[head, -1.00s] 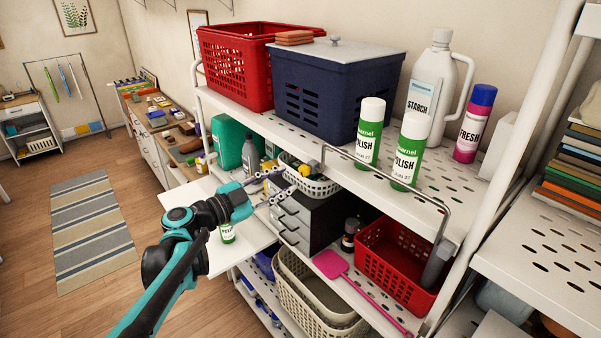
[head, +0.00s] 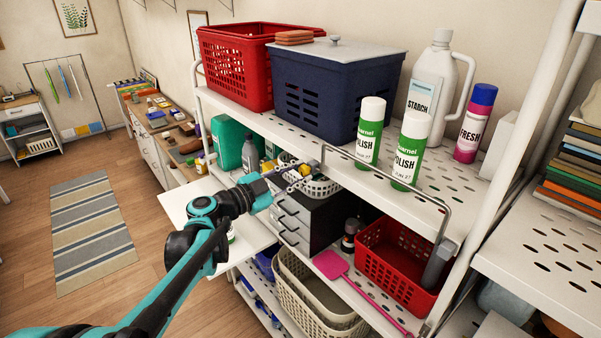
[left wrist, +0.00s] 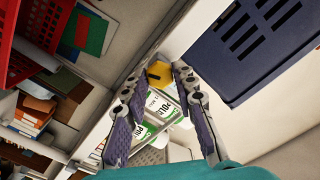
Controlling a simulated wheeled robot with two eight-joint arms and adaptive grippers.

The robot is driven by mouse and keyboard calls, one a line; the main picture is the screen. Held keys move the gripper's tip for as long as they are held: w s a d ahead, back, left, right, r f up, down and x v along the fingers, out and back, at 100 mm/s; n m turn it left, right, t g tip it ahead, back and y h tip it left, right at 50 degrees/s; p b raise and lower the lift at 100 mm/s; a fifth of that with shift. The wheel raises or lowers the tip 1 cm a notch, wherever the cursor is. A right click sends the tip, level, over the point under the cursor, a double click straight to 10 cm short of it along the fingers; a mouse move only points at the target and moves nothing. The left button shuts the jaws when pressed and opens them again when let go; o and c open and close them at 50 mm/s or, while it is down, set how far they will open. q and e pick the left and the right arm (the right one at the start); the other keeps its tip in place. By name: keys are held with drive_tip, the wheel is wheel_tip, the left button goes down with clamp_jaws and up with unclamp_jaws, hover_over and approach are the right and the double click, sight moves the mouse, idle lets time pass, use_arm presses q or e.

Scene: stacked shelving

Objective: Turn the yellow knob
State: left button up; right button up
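The yellow knob (left wrist: 159,73) shows in the left wrist view, just beyond and between my left gripper's fingertips (left wrist: 156,72). The two fingers are apart, with no object visibly clamped; whether either one touches the knob is unclear. In the head view, a small yellow patch (head: 305,170) shows by the left gripper (head: 300,175), over the white perforated basket on the middle shelf. The gripper and arm partly hide that area. My right gripper is in neither view.
The shelf rail (head: 385,175) and upper shelf with green polish cans (head: 370,132) lie right of the gripper. A navy basket (head: 322,100) and red basket (head: 240,75) stand above. A white basket (head: 325,187) and grey drawer unit (head: 292,215) are close below the fingers.

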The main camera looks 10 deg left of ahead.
use_arm(q)
drive_tip(key=shift+m, duration=1.4)
drive_tip(key=shift+m+b, duration=0.3)
drive_tip(key=shift+m, duration=0.5)
drive_tip(key=o, duration=0.7)
drive_tip(key=shift+m, duration=0.3)
drive_tip(key=shift+v, duration=2.55)
drive_tip(key=shift+f, duration=0.1)
